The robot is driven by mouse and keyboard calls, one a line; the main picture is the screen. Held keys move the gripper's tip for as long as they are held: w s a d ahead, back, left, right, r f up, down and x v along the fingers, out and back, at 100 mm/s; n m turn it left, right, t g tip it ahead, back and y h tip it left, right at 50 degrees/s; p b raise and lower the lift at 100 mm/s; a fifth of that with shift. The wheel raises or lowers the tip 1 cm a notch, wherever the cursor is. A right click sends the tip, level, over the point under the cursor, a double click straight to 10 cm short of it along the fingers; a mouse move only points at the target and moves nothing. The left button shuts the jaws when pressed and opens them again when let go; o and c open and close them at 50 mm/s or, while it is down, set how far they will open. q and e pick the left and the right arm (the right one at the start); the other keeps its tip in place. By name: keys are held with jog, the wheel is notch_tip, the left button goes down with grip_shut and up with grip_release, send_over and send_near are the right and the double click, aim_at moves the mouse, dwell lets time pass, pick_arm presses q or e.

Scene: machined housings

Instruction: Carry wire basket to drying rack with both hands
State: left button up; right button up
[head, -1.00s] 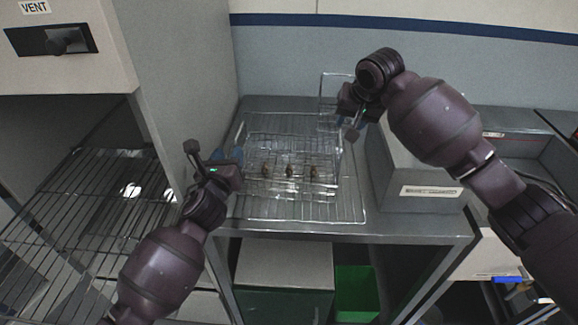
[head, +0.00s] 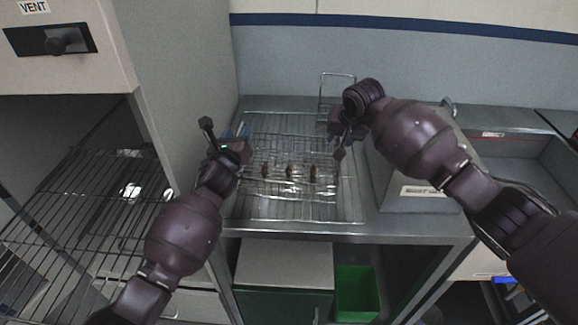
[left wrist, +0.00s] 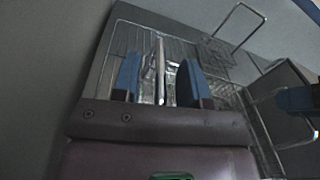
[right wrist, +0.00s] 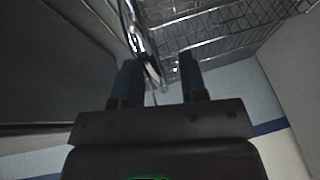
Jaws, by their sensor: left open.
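The wire basket (head: 290,185) sits on the counter over a wire grid rack (head: 345,214). Small brownish parts (head: 289,171) lie in it. My left gripper (head: 238,134) is at the basket's left side. In the left wrist view its blue fingers (left wrist: 158,80) are apart, with a metal bar between them. My right gripper (head: 338,146) is at the basket's right side. In the right wrist view its fingers (right wrist: 160,80) are apart, with basket wire (right wrist: 143,45) between or just beyond them. Contact cannot be told.
A wire hoop (head: 338,75) stands at the back. A grey box (head: 415,195) is close on the right. An open chamber with wire shelves (head: 70,220) is at the left, beside a cabinet wall (head: 185,80). A green bin (head: 356,290) is below the counter.

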pick_arm(q)
grip_shut()
pick_arm(e)
grip_shut()
pick_arm(q)
jog(key=shift+r, duration=0.1)
pick_arm(e)
jog(key=shift+r, duration=0.1)
